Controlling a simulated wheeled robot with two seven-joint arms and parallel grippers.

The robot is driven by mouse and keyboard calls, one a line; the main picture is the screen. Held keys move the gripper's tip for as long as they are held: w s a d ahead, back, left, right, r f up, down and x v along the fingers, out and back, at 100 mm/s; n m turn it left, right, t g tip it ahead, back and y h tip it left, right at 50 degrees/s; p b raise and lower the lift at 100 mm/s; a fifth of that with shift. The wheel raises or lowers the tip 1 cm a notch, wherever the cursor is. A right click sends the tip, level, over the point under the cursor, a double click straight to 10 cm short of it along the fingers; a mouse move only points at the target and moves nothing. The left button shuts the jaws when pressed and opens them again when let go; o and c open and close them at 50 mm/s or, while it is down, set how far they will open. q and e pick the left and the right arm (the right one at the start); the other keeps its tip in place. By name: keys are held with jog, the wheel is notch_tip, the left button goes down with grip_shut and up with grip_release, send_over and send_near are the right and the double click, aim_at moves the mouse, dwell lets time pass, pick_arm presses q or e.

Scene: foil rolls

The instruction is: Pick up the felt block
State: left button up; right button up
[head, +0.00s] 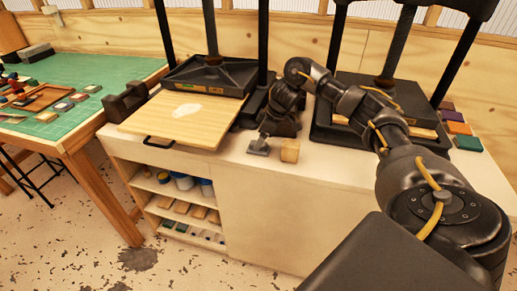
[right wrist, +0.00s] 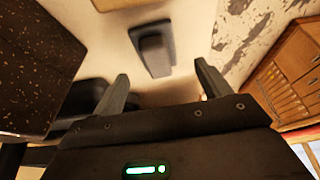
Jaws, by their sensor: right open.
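A small grey block (head: 258,150), which I take to be the felt block, lies on the pale counter beside a small wooden block (head: 290,151). In the right wrist view the grey block (right wrist: 153,50) lies beyond my open fingertips, roughly midway between them and apart from them. My right gripper (head: 270,128) is above and just behind the block in the head view, pointing down. Its two fingers also show in the right wrist view (right wrist: 160,80), spread with nothing between them. My left gripper is not in view.
A black press (head: 208,72) with a wooden board (head: 175,116) stands left of my gripper. A second press (head: 375,105) stands behind my right arm. Several coloured blocks (head: 462,130) lie at the far right. The counter's front is mostly clear. A green-topped table (head: 75,75) stands left.

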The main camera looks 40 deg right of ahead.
jog(key=x, duration=0.2)
jog(key=p+x, duration=0.1)
jog(key=x, duration=0.1)
jog(key=shift+d+f, duration=0.1)
jog(key=shift+d, duration=0.1)
jog(key=c, duration=1.1)
